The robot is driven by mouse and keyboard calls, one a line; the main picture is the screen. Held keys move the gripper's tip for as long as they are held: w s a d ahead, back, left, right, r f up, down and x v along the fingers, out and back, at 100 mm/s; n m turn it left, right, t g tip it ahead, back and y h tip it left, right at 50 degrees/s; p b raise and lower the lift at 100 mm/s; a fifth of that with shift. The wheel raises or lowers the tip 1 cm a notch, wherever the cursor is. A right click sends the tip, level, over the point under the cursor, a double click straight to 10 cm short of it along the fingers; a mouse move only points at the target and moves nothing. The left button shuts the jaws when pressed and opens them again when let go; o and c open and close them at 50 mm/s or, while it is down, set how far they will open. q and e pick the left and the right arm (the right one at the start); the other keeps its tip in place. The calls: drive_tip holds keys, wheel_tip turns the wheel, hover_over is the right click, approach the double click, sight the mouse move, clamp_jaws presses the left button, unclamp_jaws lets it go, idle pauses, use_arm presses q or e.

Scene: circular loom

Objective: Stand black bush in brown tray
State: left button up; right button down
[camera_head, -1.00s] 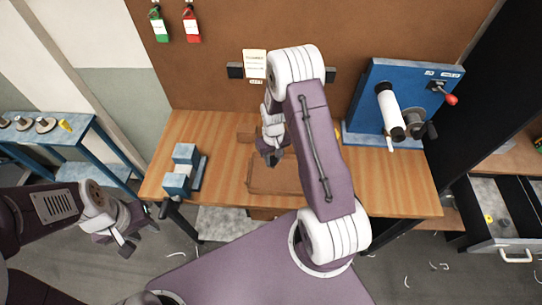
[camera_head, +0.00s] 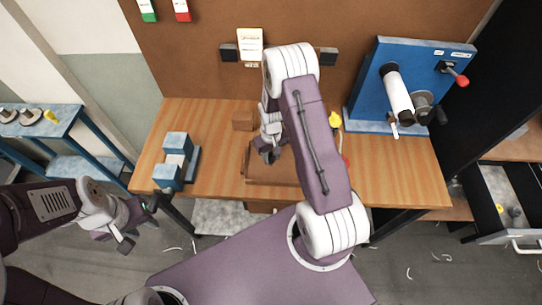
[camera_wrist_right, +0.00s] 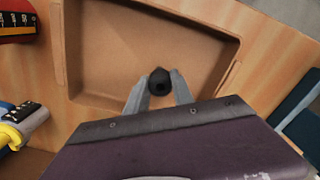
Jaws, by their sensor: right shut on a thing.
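The black bush (camera_wrist_right: 160,82) is between the fingertips of my right gripper (camera_wrist_right: 158,92), which is shut on it. I cannot tell whether the bush touches the tray. My left gripper (camera_head: 135,225) hangs off the bench at the left, its jaw opening unclear.
A blue block fixture (camera_head: 178,160) stands left on the bench. A blue winding stand (camera_head: 420,75) with a white roller stands at the right. A small brown block (camera_head: 243,120) is behind the tray. Yellow (camera_wrist_right: 22,125) and red (camera_wrist_right: 18,20) items lie beside the tray.

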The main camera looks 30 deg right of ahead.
sight(271, 157)
drive_tip(key=shift+s+f, duration=0.1)
drive_tip(key=shift+s, duration=0.05)
drive_tip(key=shift+f+b, duration=0.25)
drive_tip(key=shift+b, duration=0.05)
drive_tip(key=c, duration=1)
unclamp_jaws()
wheel_tip(271, 157, up, 8)
drive_tip(key=shift+r+b, duration=0.1)
drive_tip(key=shift+b, duration=0.85)
drive_tip(key=shift+r, duration=0.45)
drive_tip(key=shift+a+f, duration=0.1)
